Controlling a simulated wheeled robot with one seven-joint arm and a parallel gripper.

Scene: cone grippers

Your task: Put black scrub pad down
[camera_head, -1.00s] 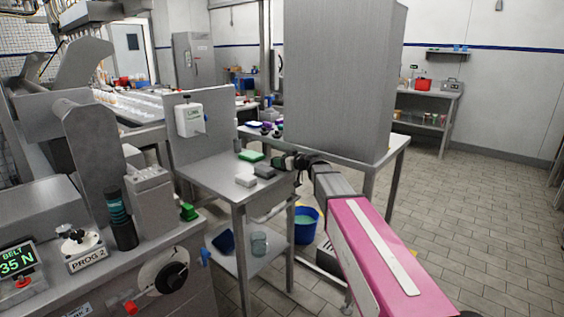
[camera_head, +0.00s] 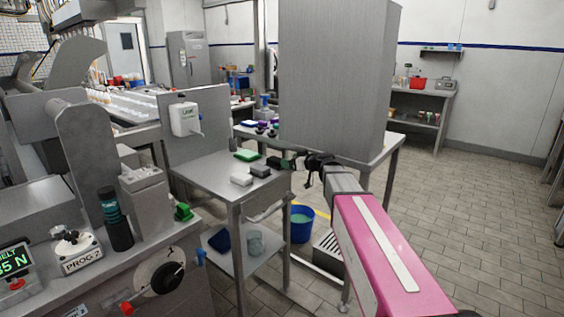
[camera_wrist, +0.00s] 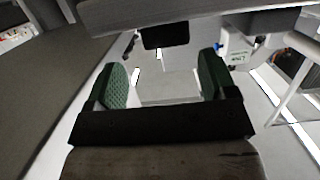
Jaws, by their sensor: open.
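The black scrub pad (camera_head: 260,171) looks like a dark grey block lying on the small steel table (camera_head: 212,178) in the head view, just right of a white block (camera_head: 241,180). My gripper (camera_head: 284,163) is at the table's right side, a little right of the pad. The wrist view appears upside down. There my gripper (camera_wrist: 162,76) has its two green-padded fingers wide apart with nothing between them. The dark pad (camera_wrist: 166,36) shows beyond the fingertips, against the grey table surface (camera_wrist: 215,18), apart from both fingers.
A green pad (camera_head: 247,155) lies at the back of the small table. A tall steel cabinet (camera_head: 335,75) stands close behind my gripper. A blue bucket (camera_head: 300,226) is on the floor below. The tiled floor at the right is open.

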